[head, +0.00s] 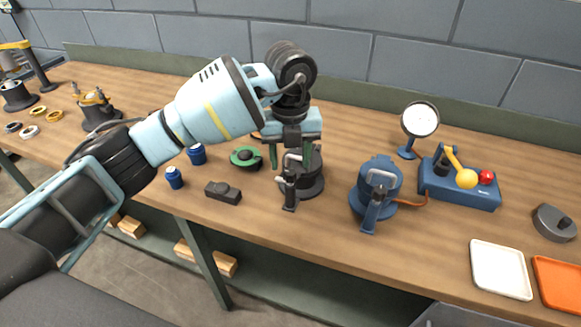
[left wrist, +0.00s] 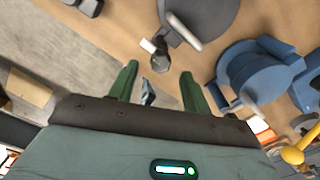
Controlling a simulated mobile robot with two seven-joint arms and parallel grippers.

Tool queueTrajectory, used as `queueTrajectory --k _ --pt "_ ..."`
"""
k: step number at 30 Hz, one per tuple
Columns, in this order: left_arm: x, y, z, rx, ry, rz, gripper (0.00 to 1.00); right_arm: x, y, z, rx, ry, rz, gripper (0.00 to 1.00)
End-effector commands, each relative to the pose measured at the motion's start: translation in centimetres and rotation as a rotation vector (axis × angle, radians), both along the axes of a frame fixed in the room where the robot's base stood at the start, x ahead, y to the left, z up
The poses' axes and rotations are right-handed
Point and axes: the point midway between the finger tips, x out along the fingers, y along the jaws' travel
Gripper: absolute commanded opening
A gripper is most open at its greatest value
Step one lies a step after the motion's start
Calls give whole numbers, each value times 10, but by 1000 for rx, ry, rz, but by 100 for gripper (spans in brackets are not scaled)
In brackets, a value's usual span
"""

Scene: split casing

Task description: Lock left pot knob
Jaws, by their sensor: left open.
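The left pot is a dark grey round casing (head: 312,187) near the middle of the bench, partly hidden behind my left gripper. A silver lever shows on it in the left wrist view (left wrist: 184,31). A small dark knob-like part (left wrist: 160,63) sticks out from its near side, with a pale piece beside it. My left gripper (head: 291,160) points down over the pot. Its green fingers (left wrist: 158,75) are open and apart, with the dark part just beyond the gap between their tips. Nothing is held. I cannot tell whether the knob is locked. My right gripper is not in view.
A blue pot (head: 377,187) with a front bracket stands close on the right. A blue box (head: 462,188) with a yellow lever and a round gauge (head: 420,119) are beyond it. A green ring part (head: 246,158) and a black block (head: 223,192) lie left. White tray (head: 500,270) is front right.

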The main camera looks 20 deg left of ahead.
Motion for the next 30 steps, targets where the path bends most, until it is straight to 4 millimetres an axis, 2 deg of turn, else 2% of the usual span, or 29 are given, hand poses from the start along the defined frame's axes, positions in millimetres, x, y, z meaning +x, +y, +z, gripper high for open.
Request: queueTrajectory --k 3,7,18,28,30 --pt "0 0 -17 0 1 0 49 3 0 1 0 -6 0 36" --pt "0 0 -29 -1 0 0 49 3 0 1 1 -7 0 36" --pt "0 0 -34 0 -2 0 49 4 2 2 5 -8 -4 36" --pt "0 0 -34 0 -1 0 7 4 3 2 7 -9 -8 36" --pt "0 0 -34 0 -1 0 4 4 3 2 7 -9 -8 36"
